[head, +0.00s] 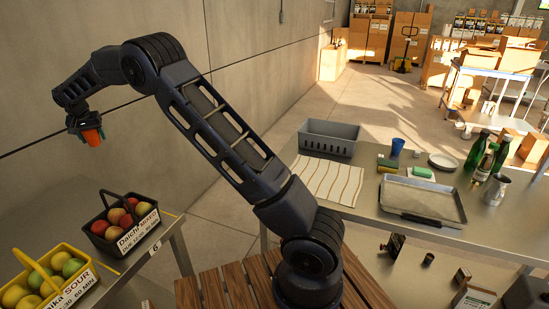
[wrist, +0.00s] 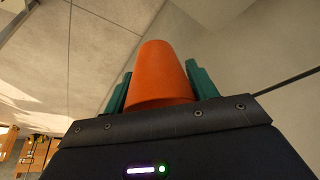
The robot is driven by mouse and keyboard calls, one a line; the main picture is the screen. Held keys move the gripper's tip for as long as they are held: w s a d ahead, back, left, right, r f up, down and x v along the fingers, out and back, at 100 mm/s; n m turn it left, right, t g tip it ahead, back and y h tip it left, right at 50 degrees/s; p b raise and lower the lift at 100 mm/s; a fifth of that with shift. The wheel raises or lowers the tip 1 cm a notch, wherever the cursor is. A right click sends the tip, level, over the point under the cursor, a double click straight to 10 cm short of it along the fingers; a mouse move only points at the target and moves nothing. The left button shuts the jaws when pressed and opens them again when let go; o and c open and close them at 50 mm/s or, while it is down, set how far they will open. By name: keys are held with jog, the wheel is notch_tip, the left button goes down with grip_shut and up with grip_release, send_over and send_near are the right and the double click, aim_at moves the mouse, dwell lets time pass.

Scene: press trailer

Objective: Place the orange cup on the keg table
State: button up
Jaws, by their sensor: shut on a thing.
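The orange cup (head: 93,138) is held in the air at the upper left of the head view, at the end of my raised arm. My gripper (head: 86,127) is shut on it. In the wrist view the cup (wrist: 160,72) sits between the two green fingers of my gripper (wrist: 161,86), one on each side. No keg shows in either view, and I cannot tell which table is the keg table. The steel table (head: 130,281) at left, with fruit baskets on it, lies below and in front of the held cup.
A black basket (head: 118,243) and a yellow basket (head: 62,290) of fruit stand on the left table. The right steel table (head: 365,205) carries a grey crate (head: 328,137), a tray (head: 422,200), a blue cup (head: 397,147) and green bottles (head: 478,151). A concrete wall rises behind my arm.

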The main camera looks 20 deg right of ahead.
jog(key=w+d+m+h, duration=0.15)
jog(key=w+d, duration=0.35)
jog(key=d, duration=0.6)
jog(key=w+d+m, duration=0.2)
jog(key=w+d, duration=0.4)
jog(key=d, duration=0.6)
jog(key=w+d+m+h, duration=0.15)
jog(key=w+d, duration=0.35)
jog(key=d, duration=0.6)
jog(key=w+d+m+g, duration=0.15)
jog(key=d+m, duration=0.55)
jog(key=d, duration=2.9)
jog(key=s+d+m+g+h, duration=0.1)
jog(key=s+d, duration=0.2)
jog(key=d, duration=0.6)
jog(key=s+d+m+g, duration=0.1)
jog(key=s+d, duration=0.1)
jog(key=d, duration=0.7)
jog(key=m+g, duration=0.3)
jog(key=m, duration=0.6)
send_over(378, 149)
jog(key=a, duration=0.2)
jog(key=f, duration=1.9)
jog(key=shift+w+d+f, duration=0.2)
jog(key=shift+f, duration=0.1)
